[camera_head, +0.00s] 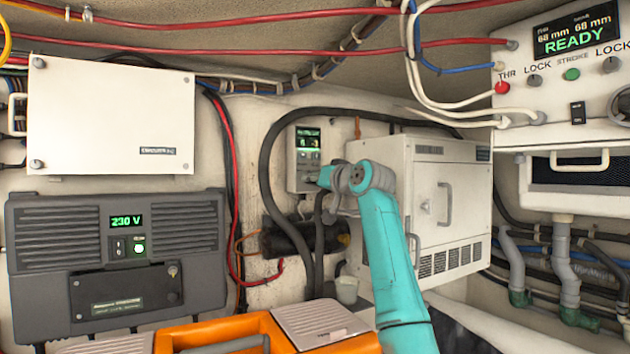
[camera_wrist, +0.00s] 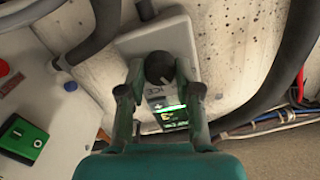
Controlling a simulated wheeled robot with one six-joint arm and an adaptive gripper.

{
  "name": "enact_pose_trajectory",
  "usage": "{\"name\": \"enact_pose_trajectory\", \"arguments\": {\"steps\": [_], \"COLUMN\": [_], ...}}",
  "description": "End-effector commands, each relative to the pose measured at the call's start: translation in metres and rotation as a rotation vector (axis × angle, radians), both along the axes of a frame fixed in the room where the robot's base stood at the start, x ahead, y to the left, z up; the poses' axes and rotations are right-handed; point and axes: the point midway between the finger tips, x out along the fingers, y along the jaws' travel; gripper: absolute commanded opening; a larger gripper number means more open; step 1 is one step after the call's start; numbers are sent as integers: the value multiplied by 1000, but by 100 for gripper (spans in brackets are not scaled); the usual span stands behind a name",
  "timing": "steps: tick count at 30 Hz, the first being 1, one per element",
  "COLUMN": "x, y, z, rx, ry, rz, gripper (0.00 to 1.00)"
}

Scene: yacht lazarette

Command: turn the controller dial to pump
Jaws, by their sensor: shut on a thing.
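The controller (camera_head: 307,150) is a small grey wall box with a lit green screen, on the back wall left of the white cabinet. The glowing green screen shows between the fingers. No pump label is readable. In the head view my gripper (camera_head: 325,180) is at the controller's lower edge and hides the dial.
A thick black hose (camera_head: 268,165) loops around the controller. The white cabinet (camera_head: 425,190) stands close on the right. A dark 230 V unit (camera_head: 115,255) is at left, and an orange case (camera_head: 250,335) is below in front. A green rocker switch (camera_wrist: 22,138) is left in the wrist view.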

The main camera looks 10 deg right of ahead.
Motion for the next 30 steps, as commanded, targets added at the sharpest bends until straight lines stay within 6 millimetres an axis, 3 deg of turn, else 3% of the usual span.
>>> {"name": "enact_pose_trajectory", "arguments": {"steps": [11, 12, 15, 25, 30], "x": [0, 0, 0, -1, -11], "y": [0, 0, 0, -1, -4], "z": [0, 0, 0, 0, 1], "rx": [5, 5, 4, 5, 5], "ry": [3, 3, 3, 2, 0], "rz": [-1, -1, -1, 0, -1], "gripper": [0, 36, 59, 59, 59]}}
